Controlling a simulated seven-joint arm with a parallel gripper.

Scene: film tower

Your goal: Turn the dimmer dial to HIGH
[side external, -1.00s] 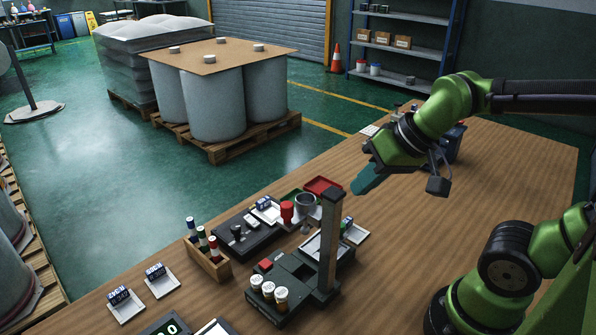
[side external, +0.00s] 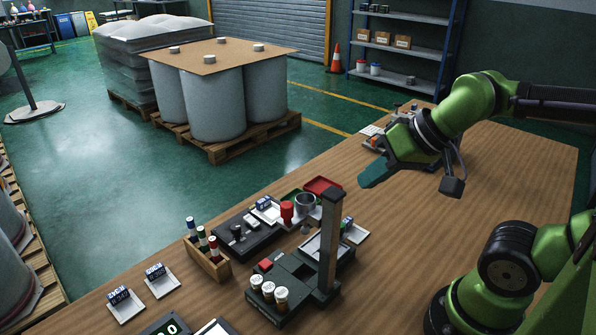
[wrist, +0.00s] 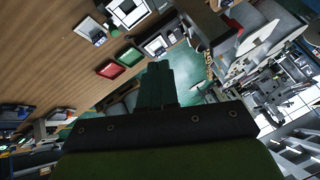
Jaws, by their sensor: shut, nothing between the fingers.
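My gripper (side external: 372,177) is shut and empty. Its teal fingers point down and left in the side view, in the air above the table, behind and to the right of the black post. In the wrist view the closed fingers (wrist: 157,85) stand together at the centre. I cannot make out a dimmer dial for certain in either view, nor any HIGH mark. A small device with buttons (side external: 371,130) shows at the far table edge, partly hidden behind my gripper. My gripper touches nothing that I can see.
A black stand with a tall post (side external: 331,240) rises from the table near the front. Around it are a red tray (side external: 322,185), a wooden bottle rack (side external: 211,262) and several white-capped containers (side external: 268,290).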

